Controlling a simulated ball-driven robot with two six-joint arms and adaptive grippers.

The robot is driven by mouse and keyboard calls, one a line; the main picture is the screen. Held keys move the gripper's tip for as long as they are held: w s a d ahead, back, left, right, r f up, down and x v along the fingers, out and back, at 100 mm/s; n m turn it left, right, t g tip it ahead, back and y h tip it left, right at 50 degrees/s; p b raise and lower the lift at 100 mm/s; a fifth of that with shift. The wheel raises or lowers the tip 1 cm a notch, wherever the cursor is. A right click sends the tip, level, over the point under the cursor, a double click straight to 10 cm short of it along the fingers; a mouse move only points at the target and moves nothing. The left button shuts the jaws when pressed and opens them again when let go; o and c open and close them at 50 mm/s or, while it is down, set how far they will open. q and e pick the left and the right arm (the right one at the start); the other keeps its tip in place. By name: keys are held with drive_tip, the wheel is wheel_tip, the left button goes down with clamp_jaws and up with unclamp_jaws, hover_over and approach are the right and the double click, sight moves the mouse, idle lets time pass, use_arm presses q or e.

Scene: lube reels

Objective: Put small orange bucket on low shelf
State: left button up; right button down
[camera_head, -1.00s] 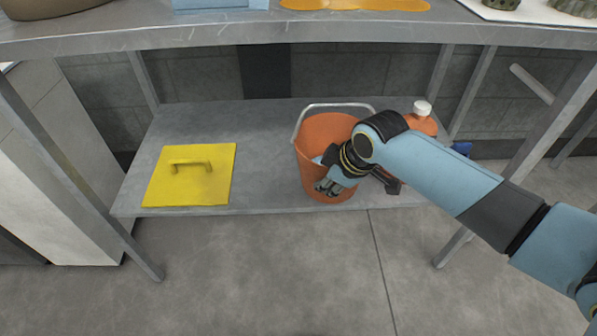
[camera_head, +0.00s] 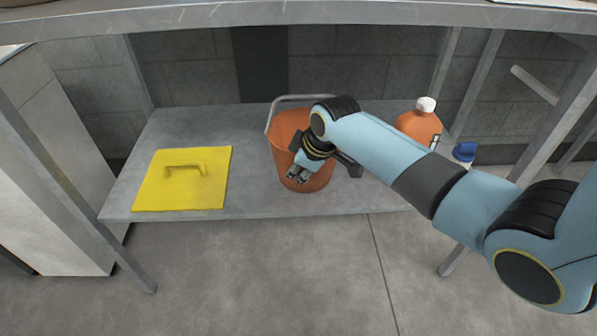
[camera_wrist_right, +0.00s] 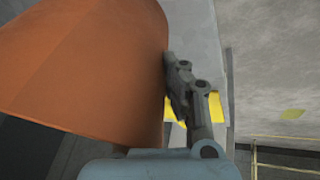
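The orange bucket (camera_head: 283,128), with a grey wire handle standing up at its back, is upright over the middle of the low grey shelf (camera_head: 245,195). I cannot tell whether its base touches the shelf. My right gripper (camera_head: 297,176) is at the bucket's front. In the right wrist view the bucket's wall (camera_wrist_right: 85,65) fills the left side, with one finger (camera_wrist_right: 185,92) against its edge. The other finger is hidden behind the bucket there. The gripper looks closed on the bucket's wall. My left gripper is not in view.
A yellow square lid with a handle (camera_head: 184,185) lies on the shelf's left. An orange bottle with a white cap (camera_head: 419,124) and a blue-capped bottle (camera_head: 464,153) stand at the right. The upper tabletop (camera_head: 300,14) overhangs the shelf, with metal legs at both ends.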

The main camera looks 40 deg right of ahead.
drive_tip(key=c, duration=1.9)
unclamp_jaws()
drive_tip(key=shift+f, duration=0.1)
drive_tip(key=shift+c, duration=0.2)
drive_tip(key=o, duration=0.5)
drive_tip(key=shift+c, duration=0.2)
